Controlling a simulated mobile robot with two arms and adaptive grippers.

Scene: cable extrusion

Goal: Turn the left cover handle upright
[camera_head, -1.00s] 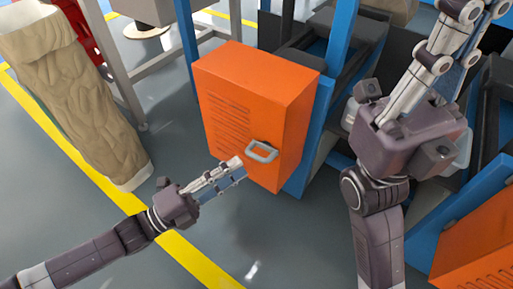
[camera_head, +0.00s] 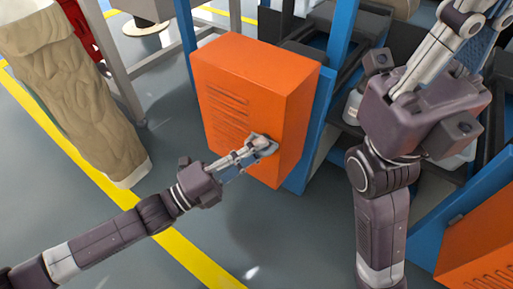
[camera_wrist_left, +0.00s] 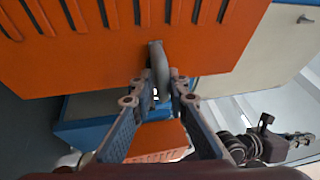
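The left cover is an orange box front with slotted vents (camera_head: 225,115), at the centre of the head view. Its grey handle (camera_wrist_left: 157,60) stands out from the orange face in the left wrist view, seen between my left fingertips. In the head view my left gripper (camera_head: 263,147) reaches the handle and hides most of it. The left fingers converge on both sides of the handle and look shut on it. My right gripper (camera_head: 465,25) is at the upper right, away from this cover. Its fingers point up towards the frame edge, and their closure is unclear.
Another orange cover (camera_head: 485,240) is at the lower right. A blue frame post (camera_head: 340,35) and dark machinery stand behind the box. A tan sack-like roll (camera_head: 75,100) stands on the left.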

